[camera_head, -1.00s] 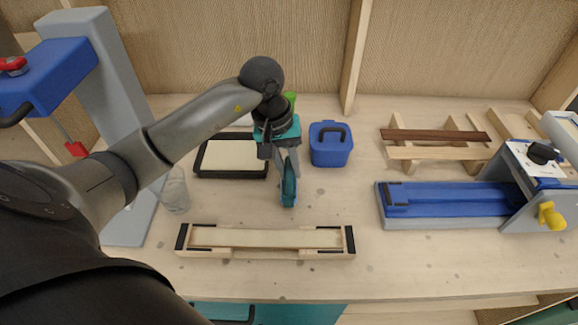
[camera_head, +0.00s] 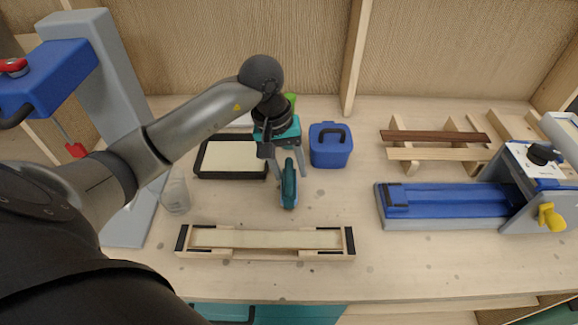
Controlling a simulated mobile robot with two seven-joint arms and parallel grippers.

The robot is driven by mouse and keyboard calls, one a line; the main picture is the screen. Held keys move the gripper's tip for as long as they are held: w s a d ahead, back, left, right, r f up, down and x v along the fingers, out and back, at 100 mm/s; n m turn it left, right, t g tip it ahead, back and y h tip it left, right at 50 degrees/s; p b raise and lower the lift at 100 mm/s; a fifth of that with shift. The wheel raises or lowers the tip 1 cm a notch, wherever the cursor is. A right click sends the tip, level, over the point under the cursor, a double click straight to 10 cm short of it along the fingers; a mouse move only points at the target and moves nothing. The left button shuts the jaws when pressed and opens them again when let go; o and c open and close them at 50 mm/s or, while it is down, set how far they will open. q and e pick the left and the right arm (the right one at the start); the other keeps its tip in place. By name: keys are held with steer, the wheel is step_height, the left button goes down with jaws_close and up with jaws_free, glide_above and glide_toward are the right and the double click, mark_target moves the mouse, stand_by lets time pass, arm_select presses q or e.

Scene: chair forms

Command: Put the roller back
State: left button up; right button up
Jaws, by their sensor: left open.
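A teal elongated thing with a dark edge (camera_head: 289,187), probably the roller, is on the bench just below my left gripper. Its upper end lies close to the fingers, and the rest of its shape is hard to make out. My left gripper (camera_head: 289,168) points down and is open, its grey fingers apart on either side of that upper end. I cannot tell whether they touch it. A black tray with a cream inside (camera_head: 231,176) lies just left of the gripper. My right gripper is not in view.
A blue lidded bucket (camera_head: 331,151) stands right of the gripper. A clear glass (camera_head: 175,193) stands at left. A wooden form (camera_head: 265,254) lies in front. A blue-bedded machine (camera_head: 447,206) and wooden rack (camera_head: 437,155) are at right. A green thing (camera_head: 290,98) is partly hidden behind my wrist.

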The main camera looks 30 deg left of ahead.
arm_select(q)
steer(key=v, duration=1.1)
steer(key=shift+r, duration=0.35)
steer(key=shift+s, duration=0.1)
